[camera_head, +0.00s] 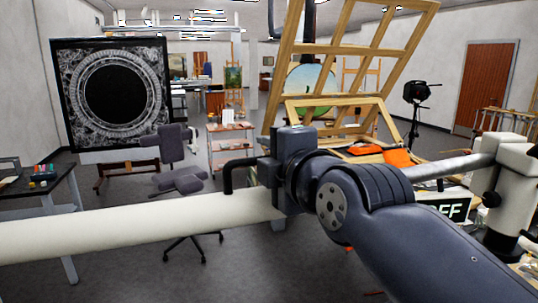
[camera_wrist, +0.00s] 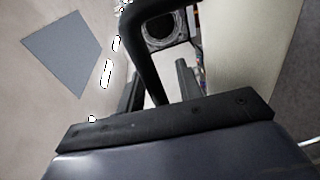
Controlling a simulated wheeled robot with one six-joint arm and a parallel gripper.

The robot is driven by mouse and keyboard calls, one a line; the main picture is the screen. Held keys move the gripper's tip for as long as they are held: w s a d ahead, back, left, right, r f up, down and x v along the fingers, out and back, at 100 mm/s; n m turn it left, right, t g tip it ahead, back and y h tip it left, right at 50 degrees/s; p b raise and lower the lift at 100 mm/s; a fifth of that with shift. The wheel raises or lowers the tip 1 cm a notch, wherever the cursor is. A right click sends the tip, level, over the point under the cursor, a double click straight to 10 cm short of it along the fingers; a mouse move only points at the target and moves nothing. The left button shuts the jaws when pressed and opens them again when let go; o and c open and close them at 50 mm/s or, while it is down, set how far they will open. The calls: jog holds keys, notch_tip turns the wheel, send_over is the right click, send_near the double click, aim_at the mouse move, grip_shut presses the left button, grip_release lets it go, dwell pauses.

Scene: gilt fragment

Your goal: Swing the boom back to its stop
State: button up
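The boom (camera_head: 130,222) is a thick white tube crossing the head view from the left edge to behind my gripper. A black bent handle (camera_head: 229,176) stands on it near my gripper. My gripper (camera_head: 262,172) is at the handle. In the wrist view the black handle (camera_wrist: 142,42) curves down between the two dark fingers (camera_wrist: 160,88), with gaps seen beside it, so the fingers look open. Contact cannot be told. The boom also shows pale in the wrist view (camera_wrist: 240,55). A grey tube (camera_head: 450,166) runs to a white post (camera_head: 511,195) at right. I cannot make out the stop.
A grey office chair (camera_head: 180,180) stands behind the boom. A table (camera_head: 45,188) with coloured items is at left, beside a dark ornate panel (camera_head: 112,92). A wooden frame (camera_head: 350,50) leans behind my arm. A lit sign (camera_head: 455,209) is partly hidden. Floor shows below the boom.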

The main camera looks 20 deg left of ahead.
grip_shut()
jog(key=shift+f, duration=0.1)
dwell(0.4)
jog(key=shift+w+a+b, duration=0.15)
jog(key=shift+w+b, duration=0.1)
jog(key=shift+b, duration=0.3)
jog(key=w+a+n+g+y+b, duration=0.2)
jog(key=w+a+b, duration=0.4)
jog(key=a, duration=0.4)
jog(key=shift+w+r+n+g+y, duration=0.4)
jog(key=shift+w+n+g, duration=0.3)
jog(key=shift+w+g, duration=0.15)
